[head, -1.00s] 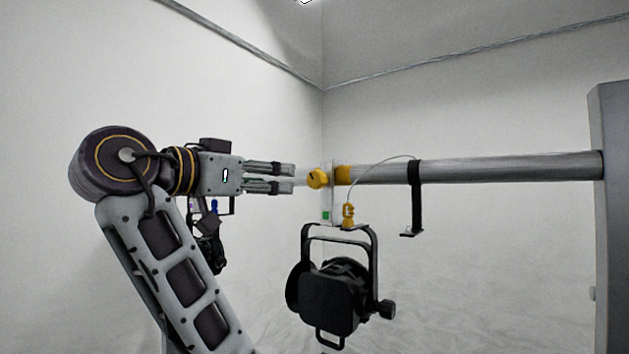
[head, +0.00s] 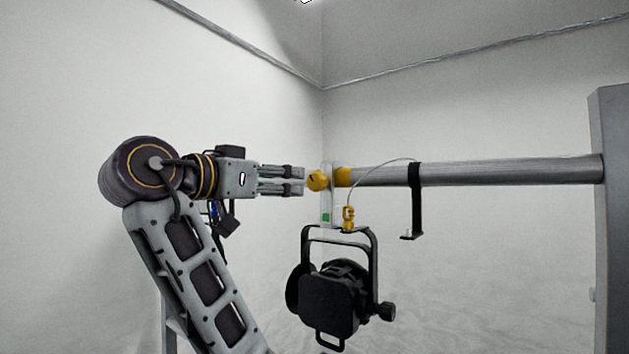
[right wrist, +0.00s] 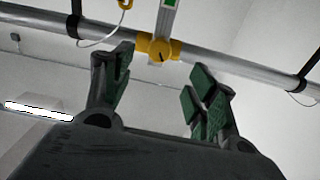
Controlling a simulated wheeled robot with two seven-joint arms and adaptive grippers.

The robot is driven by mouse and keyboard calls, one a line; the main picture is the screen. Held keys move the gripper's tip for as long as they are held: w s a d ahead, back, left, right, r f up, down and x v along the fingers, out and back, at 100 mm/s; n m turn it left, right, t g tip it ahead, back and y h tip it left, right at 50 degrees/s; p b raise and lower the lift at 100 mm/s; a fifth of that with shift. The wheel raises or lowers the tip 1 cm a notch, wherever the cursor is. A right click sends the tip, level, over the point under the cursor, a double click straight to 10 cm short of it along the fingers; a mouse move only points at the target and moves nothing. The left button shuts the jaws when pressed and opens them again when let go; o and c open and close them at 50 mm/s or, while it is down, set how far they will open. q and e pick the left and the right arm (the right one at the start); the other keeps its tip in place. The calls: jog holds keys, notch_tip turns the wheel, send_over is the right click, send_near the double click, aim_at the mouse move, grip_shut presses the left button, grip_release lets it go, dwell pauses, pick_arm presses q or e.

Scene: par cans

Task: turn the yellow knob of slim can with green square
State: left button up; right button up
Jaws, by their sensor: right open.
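The slim black can (head: 331,300) hangs below the horizontal pipe by a clamp plate that bears a green square (head: 326,217). Its yellow knob (head: 318,180) sits at the left end of the clamp and faces my right gripper (head: 304,181). In the right wrist view the knob (right wrist: 160,50) with its dark mark lies beyond the open fingers, seen between them. The green square (right wrist: 169,3) is at that view's top edge. My right gripper (right wrist: 162,90) is open and empty, its fingertips just short of the knob. My left gripper is not in view.
The grey pipe (head: 500,169) runs right to a grey upright (head: 610,220). A black strap (head: 415,195) and a thin safety cable with a yellow fitting (head: 348,217) hang by the clamp.

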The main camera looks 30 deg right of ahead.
aim_at(313, 182)
jog(key=shift+p+x, duration=1.6)
jog(key=shift+x, duration=3.95)
jog(key=shift+c, duration=0.5)
jog(key=c, duration=0.9)
jog(key=shift+m+b, duration=0.6)
jog(key=shift+b, duration=0.3)
jog(key=shift+c, duration=0.2)
jog(key=shift+m+b, duration=0.8)
jog(key=shift+m, duration=0.1)
jog(key=o, duration=1)
jog(key=shift+o, duration=0.2)
jog(key=shift+a, duration=0.2)
